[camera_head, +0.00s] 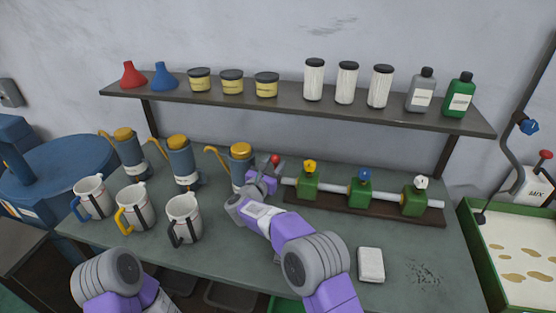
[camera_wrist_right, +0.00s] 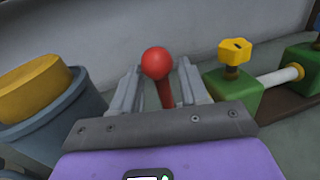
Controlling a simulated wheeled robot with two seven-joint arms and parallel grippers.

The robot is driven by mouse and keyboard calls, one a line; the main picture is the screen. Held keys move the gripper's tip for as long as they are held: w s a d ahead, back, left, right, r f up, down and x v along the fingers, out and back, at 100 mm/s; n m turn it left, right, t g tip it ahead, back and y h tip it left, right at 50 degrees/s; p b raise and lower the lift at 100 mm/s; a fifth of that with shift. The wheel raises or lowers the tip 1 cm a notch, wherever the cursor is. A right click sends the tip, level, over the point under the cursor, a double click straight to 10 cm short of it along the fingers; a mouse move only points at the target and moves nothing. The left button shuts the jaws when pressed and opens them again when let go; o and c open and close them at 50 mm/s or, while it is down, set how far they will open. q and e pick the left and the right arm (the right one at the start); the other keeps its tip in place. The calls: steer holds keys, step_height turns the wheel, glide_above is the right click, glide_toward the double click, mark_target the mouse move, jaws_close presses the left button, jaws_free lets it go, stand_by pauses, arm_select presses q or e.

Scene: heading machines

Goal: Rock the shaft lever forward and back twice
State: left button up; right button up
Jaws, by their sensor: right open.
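The shaft lever has a red ball knob (camera_head: 275,159) on a short red stalk, at the left end of the pipe with valves. The red knob (camera_wrist_right: 157,63) and stalk also show in the right wrist view, standing between the two fingers. My right gripper (camera_head: 268,167) is open, with one finger on each side of the lever. In the right wrist view, gaps show between the stalk and the fingers (camera_wrist_right: 158,80). The lever's foot is hidden behind the gripper. Only a link of my left arm shows at the bottom left; its gripper is out of view.
A pipe with green valve blocks (camera_head: 360,194) runs right of the lever. A blue-grey oil can with a yellow lid (camera_head: 241,160) stands close left. Mugs (camera_head: 184,220) stand front left; a white block (camera_head: 371,265) lies front right. A loaded shelf (camera_head: 290,104) hangs above.

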steer(key=shift+x, duration=1.85)
jaws_close()
